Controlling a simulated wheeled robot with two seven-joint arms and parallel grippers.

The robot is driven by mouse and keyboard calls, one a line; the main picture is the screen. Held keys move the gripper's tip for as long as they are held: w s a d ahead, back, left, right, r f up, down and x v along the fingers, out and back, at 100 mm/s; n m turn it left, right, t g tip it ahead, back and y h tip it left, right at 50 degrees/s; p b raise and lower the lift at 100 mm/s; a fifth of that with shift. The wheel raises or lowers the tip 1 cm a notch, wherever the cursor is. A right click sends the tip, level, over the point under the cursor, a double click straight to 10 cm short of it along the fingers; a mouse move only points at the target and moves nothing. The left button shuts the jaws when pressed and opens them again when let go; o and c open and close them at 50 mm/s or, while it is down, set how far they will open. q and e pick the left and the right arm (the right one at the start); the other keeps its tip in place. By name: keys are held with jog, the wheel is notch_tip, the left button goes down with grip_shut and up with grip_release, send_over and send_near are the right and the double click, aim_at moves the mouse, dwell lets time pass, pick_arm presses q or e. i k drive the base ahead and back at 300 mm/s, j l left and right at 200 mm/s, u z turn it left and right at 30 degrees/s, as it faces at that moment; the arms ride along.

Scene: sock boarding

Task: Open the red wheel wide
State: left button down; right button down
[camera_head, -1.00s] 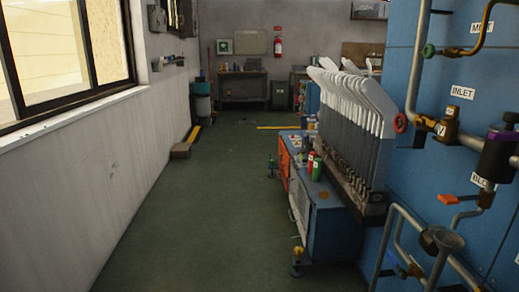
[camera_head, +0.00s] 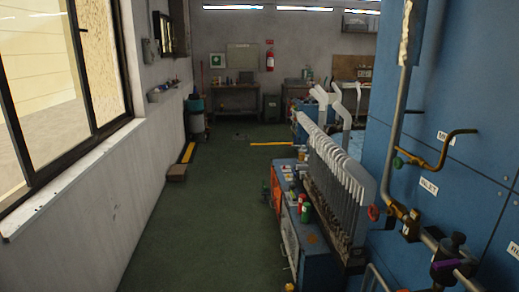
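The red wheel (camera_head: 374,212) is a small round handwheel on the brass valve of the pipework at the right. It is seen nearly edge-on, close to the grey sock boards. The brass valve body (camera_head: 396,207) sits just right of it, below the INLET label (camera_head: 428,187). Neither of my grippers shows in the head view, so nothing of mine is seen touching the wheel.
A blue panel (camera_head: 455,95) with pipes fills the right side. A row of grey-white boards (camera_head: 345,185) stands on a blue cabinet (camera_head: 318,262) left of the wheel.

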aim_at(375, 212)
jog(key=z, duration=0.85)
jog(key=i+j+z, duration=0.25)
jog(key=z, duration=0.15)
jog(key=i+j+z, duration=0.15)
jog(key=j+z, duration=0.25)
jog(key=i+j+z, duration=0.1)
jog(key=j+z, duration=0.25)
jog(key=j, duration=0.15)
jog(key=i+j+z, duration=0.15)
jog(key=j, duration=0.85)
jog(key=i+j+z, duration=0.15)
jog(key=j, duration=0.85)
jog(key=j+z, duration=0.1)
jog(key=j, duration=0.95)
jog(key=i, duration=0.1)
